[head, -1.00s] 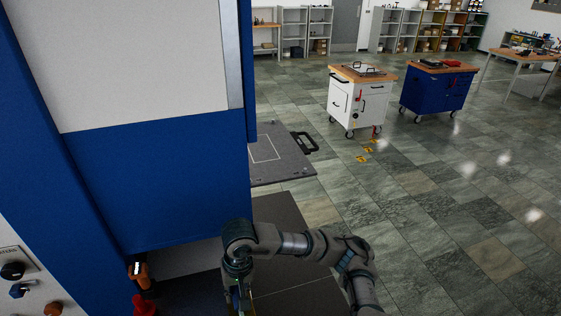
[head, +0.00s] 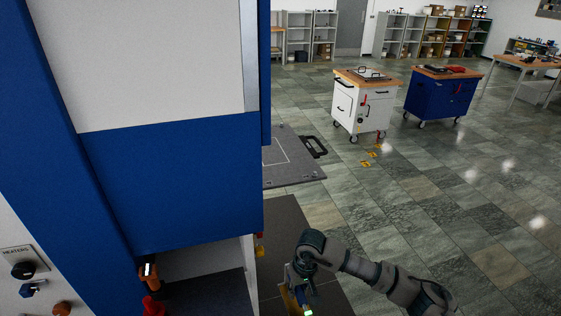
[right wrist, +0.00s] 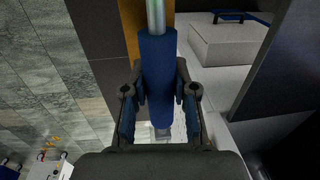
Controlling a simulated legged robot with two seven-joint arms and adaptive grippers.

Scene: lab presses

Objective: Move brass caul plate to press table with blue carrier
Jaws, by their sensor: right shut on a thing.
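My right gripper (right wrist: 160,108) is shut on a blue cylindrical handle (right wrist: 157,70) with a metal rod, seen in the right wrist view. A brass-coloured strip (right wrist: 131,28) shows behind the handle; I cannot tell whether it is the caul plate. In the head view my right gripper (head: 303,290) is at the bottom, right of the blue and white press (head: 170,185), with a yellowish piece (head: 288,300) beside it, cut off by the frame. A dark grey table (head: 295,172) with a white outline and black handle projects beyond the press. My left gripper is out of view.
A white cart (head: 362,105) and a blue cart (head: 436,98) with wooden tops stand farther back. Shelves (head: 420,35) line the far wall. The press's control panel (head: 30,270) is at the left.

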